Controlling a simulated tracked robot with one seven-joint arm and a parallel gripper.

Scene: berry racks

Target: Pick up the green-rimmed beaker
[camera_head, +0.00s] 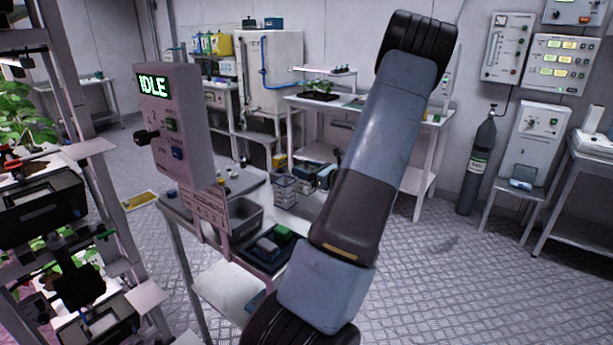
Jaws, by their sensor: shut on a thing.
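I cannot make out a green-rimmed beaker in the head view. My arm crosses the middle of the picture from the bottom up to the top right. My gripper is not in view, so what it holds does not show. The arm hides part of the cart (240,184) and the things behind it.
A grey control box (180,125) reading IDLE stands at the cart's left. The cart bears a grey bin (241,216) and a dark tray (262,262) with small items. A plant rack stands at far left, a gas cylinder (482,165) at right. The right floor is clear.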

